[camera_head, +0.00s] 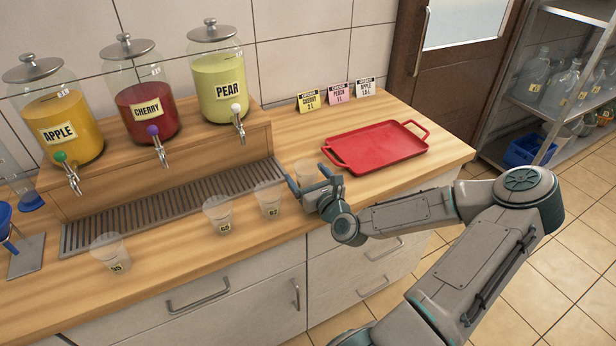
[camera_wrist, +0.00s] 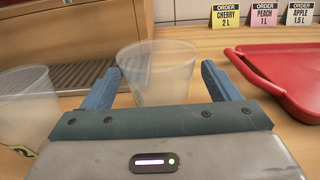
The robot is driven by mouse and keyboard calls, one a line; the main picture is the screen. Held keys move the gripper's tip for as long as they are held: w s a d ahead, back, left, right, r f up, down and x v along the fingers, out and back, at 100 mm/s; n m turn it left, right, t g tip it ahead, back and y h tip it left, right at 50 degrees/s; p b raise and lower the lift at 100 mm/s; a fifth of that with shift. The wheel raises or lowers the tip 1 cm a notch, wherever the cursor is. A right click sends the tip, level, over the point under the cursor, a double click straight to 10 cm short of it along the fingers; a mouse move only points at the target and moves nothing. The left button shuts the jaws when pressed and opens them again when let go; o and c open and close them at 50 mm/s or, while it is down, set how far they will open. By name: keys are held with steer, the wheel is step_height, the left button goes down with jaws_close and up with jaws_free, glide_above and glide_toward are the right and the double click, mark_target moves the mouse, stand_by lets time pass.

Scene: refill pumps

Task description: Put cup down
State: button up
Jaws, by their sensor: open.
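A clear plastic cup (camera_wrist: 157,72) stands upright on the wooden counter between the two blue fingers of my gripper (camera_wrist: 160,85). The fingers are open on either side of it, and its lower part is hidden behind the gripper body. In the head view the same cup (camera_head: 306,171) shows behind my gripper (camera_head: 312,187), just left of the red tray (camera_head: 376,146). Cup 67 (camera_head: 269,199), cup 65 (camera_head: 219,214) and another labelled cup (camera_head: 110,254) stand in a row to the left along the counter.
Apple (camera_head: 57,125), cherry (camera_head: 147,108) and pear (camera_head: 222,85) dispensers stand on a wooden riser above a drip grate (camera_head: 170,207). Order cards (camera_head: 337,93) stand behind the tray. A blue funnel on a stand (camera_head: 8,228) is at the left. The counter's front edge is close below my gripper.

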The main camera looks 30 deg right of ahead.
steer(key=shift+w, duration=0.25)
steer(key=c, duration=1.1)
steer(key=shift+r, duration=0.1)
